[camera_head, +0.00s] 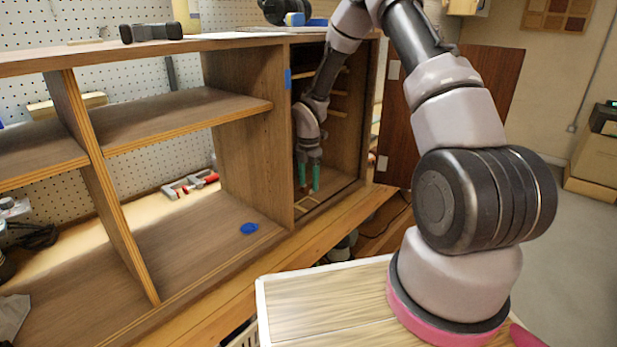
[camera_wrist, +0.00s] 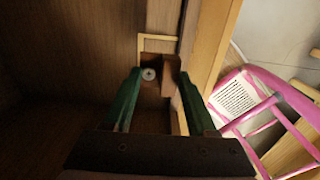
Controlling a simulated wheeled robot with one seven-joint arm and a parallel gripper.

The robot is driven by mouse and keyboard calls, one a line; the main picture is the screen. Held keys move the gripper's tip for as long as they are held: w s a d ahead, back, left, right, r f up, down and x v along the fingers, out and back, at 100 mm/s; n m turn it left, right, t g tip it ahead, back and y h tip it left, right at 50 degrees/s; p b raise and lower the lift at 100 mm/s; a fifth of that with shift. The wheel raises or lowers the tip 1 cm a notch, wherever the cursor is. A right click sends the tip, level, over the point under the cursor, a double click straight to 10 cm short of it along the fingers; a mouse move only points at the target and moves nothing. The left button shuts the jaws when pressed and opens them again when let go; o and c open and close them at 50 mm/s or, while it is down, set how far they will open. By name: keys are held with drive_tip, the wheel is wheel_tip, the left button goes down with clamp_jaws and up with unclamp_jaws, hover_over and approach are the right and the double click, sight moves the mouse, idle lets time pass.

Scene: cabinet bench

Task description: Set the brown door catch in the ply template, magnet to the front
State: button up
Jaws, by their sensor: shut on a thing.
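My gripper (camera_head: 308,178), with green fingers, points down inside the right-hand bay of the cabinet, close above its floor near the front edge. The wrist view shows my gripper (camera_wrist: 160,74) shut on the brown door catch (camera_wrist: 150,75). A round silvery disc shows on the catch's left part; I cannot tell if it is the magnet or a screw. The pale ply template (camera_wrist: 159,37) shows as thin strips around the catch, and in the head view (camera_head: 306,203) on the bay floor. Whether the catch sits down in the template or hovers above is unclear.
The bay's upright divider (camera_head: 283,130) is close left of my gripper. An open dark door (camera_head: 465,95) hangs on the right. A pink frame (camera_wrist: 265,110) stands outside the cabinet in the wrist view.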

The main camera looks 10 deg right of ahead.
sight(309, 193)
drive_tip(key=shift+f, duration=2.4)
drive_tip(key=shift+d, duration=0.15)
drive_tip(key=shift+f, duration=0.5)
drive_tip(key=o, duration=1.2)
drive_tip(key=shift+r, duration=3.75)
